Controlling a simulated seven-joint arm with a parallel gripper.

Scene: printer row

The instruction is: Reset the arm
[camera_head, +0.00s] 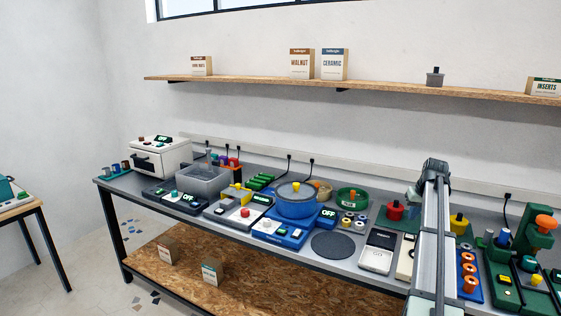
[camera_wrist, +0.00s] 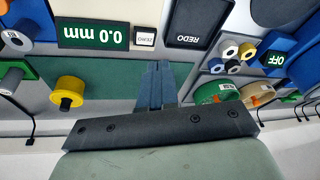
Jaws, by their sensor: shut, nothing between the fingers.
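My gripper (camera_wrist: 158,70) shows in the wrist view as two blue-grey fingers pressed together, with nothing between them. The fingers reach over a green mat (camera_wrist: 115,75) on the bench, between a yellow knob (camera_wrist: 68,92) and a green round dish (camera_wrist: 210,92). The wrist picture is upside down. In the head view my arm stands upright in front of the right part of the bench, and its fingers are mostly hidden there.
The grey workbench (camera_head: 333,246) holds a blue pot (camera_head: 296,204), a grey tub (camera_head: 203,180), a red knob (camera_head: 395,211) and a green press (camera_head: 533,240). A display (camera_wrist: 93,36) reads 0.0 mm. A wooden shelf (camera_head: 250,83) runs above. Open air lies between bench and shelf.

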